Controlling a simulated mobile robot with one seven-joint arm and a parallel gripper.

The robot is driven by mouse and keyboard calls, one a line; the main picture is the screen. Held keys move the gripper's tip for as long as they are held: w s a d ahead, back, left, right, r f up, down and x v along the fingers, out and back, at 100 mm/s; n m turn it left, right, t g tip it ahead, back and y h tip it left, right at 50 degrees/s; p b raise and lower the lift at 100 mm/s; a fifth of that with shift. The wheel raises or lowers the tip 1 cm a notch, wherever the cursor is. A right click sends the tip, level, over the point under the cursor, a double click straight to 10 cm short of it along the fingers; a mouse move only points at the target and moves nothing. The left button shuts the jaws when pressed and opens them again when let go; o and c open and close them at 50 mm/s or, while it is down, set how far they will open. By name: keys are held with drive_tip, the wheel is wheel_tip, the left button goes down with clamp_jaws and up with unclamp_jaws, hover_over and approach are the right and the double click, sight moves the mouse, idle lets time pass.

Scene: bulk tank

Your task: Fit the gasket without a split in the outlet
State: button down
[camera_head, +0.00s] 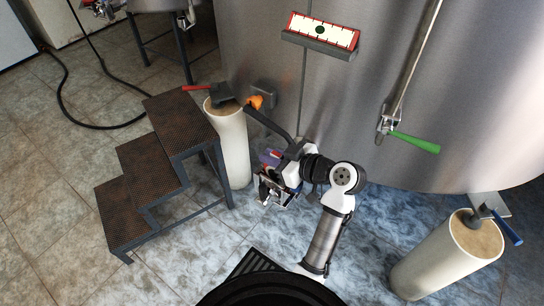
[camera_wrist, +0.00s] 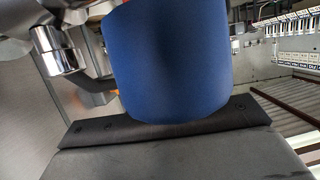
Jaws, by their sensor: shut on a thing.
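My gripper (camera_head: 265,192) is low in front of the steel tank (camera_head: 350,100), beside the left pale pedestal. It is shut on a smooth blue round-sided piece (camera_wrist: 172,60), which fills the middle of the wrist view. Only one side of it shows, so I cannot tell whether it is the gasket or whether it has a split. A dark pipe (camera_head: 268,124) with an orange handle (camera_head: 255,102) runs from the tank's lower left towards my arm, which hides its end. I cannot tell whether it is the outlet.
Rusty steps (camera_head: 155,160) stand at the left. The left pedestal (camera_head: 233,145) bears a red-handled item (camera_head: 220,95). The right pedestal (camera_head: 445,258) bears a blue-handled item (camera_head: 507,225). A green-handled valve (camera_head: 412,143) hangs on the tank. Tiled floor (camera_head: 60,215) is open at lower left.

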drive_tip(key=shift+r+p, duration=1.5)
drive_tip(key=shift+r, duration=0.75)
drive_tip(key=shift+f+b, duration=2.8)
drive_tip(key=shift+f, duration=0.4)
drive_tip(key=c, duration=1.3)
unclamp_jaws()
drive_tip(key=shift+c, duration=0.2)
drive_tip(key=v, duration=1.3)
drive_tip(key=shift+s+d+r, duration=0.2)
drive_tip(key=shift+s+d, duration=0.05)
drive_tip(key=shift+d, duration=0.05)
